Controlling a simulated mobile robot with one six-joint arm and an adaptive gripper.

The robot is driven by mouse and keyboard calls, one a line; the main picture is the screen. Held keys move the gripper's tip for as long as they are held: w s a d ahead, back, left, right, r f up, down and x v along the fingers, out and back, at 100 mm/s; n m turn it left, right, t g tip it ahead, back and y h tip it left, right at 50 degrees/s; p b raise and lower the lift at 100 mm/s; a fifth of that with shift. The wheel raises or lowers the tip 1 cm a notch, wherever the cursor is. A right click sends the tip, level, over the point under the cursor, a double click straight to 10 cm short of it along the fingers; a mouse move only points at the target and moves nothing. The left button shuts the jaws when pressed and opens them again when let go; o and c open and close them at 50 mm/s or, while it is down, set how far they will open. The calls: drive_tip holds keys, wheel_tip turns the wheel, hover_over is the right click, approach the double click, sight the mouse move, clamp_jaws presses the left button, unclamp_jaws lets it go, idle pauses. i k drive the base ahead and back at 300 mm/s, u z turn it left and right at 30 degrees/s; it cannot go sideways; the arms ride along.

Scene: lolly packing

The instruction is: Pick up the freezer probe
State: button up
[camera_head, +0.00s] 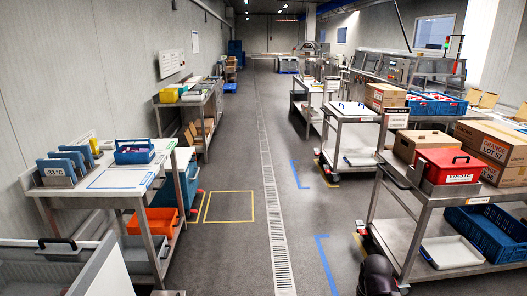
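I cannot make out the freezer probe for certain. On the left steel bench (125,197), a small label reading about "-33 °C" (53,172) is on the front of a metal rack holding several blue upright panels (75,158). A blue basket (134,151) with a handle and small items inside stands to the right of the rack. What lies inside it is too small to tell. A dark rounded part, possibly of my arm, shows at the bottom right edge. My gripper's fingers are not visible.
A grey-white bin or lid with a dark handle (57,243) is at the bottom left. An orange crate (150,220) is under the left bench. A right cart (408,246) carries a red box (450,165) and cartons. The floor aisle (240,180) between is clear.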

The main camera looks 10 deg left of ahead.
sight(93, 144)
drive_tip(key=i, duration=1.55)
drive_tip(key=u, duration=0.4)
drive_tip(key=i, duration=0.75)
drive_tip(key=u, duration=0.55)
drive_tip(key=i, duration=0.65)
drive_tip(key=u, duration=1)
drive_tip(key=i, duration=1)
drive_tip(key=u, duration=0.5)
